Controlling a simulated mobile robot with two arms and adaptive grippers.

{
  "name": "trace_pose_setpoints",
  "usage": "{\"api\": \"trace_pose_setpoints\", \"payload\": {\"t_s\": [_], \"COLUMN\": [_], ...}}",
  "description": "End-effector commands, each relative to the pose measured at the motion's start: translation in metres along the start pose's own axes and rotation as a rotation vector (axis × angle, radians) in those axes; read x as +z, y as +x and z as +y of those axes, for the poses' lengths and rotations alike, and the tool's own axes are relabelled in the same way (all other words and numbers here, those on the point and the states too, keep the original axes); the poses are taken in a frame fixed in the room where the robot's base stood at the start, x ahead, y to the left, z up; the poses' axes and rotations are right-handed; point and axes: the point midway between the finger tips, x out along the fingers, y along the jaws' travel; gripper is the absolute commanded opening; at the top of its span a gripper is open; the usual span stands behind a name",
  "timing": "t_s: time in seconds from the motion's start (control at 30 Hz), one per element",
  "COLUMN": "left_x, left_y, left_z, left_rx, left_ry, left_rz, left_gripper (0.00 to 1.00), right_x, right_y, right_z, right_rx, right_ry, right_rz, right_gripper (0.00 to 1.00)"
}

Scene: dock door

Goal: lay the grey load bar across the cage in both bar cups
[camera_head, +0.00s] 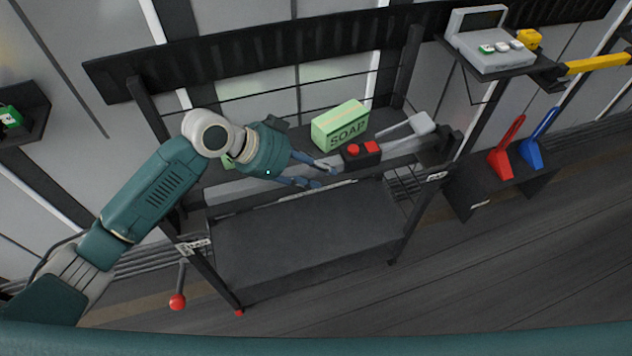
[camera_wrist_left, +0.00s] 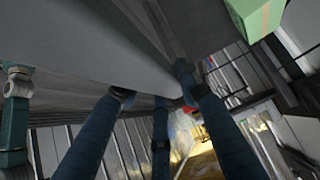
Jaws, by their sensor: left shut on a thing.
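The grey load bar (camera_head: 400,147) runs rightward from my left gripper (camera_head: 318,176), along the front of the cage's upper shelf. My left gripper is shut on it. The cup on the left is hidden behind my arm. The black cage (camera_head: 300,235) stands below. My right gripper is not in view.
A red-knobbed lever (camera_head: 177,301) hangs at front left. Red (camera_head: 500,160) and blue (camera_head: 532,153) scoops stand at right. The lower deck is bare.

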Motion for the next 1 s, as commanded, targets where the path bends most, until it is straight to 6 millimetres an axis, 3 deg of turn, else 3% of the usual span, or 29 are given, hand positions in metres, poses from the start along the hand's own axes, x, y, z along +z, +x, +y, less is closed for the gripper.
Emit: {"api": "trace_pose_setpoints", "payload": {"t_s": [0.23,0.5,0.93,0.97,1.0], "left_x": [0.006,0.030,0.035,0.038,0.038], "left_y": [0.009,0.033,0.037,0.038,0.038], "left_z": [-0.001,0.000,0.000,0.001,0.001], "left_rx": [-0.003,-0.002,-0.004,0.000,0.000], "left_ry": [0.002,-0.001,0.002,0.000,0.000], "left_rz": [0.009,0.008,0.009,0.002,0.001], "left_gripper": [0.00,0.00,0.00,0.38,0.46], "right_x": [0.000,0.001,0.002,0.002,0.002], "right_y": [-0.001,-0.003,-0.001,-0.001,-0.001], "right_z": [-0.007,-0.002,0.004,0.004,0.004], "right_rx": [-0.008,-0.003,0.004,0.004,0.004], "right_ry": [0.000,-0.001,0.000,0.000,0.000], "right_rz": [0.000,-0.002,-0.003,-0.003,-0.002], "right_gripper": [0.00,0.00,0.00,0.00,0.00]}}
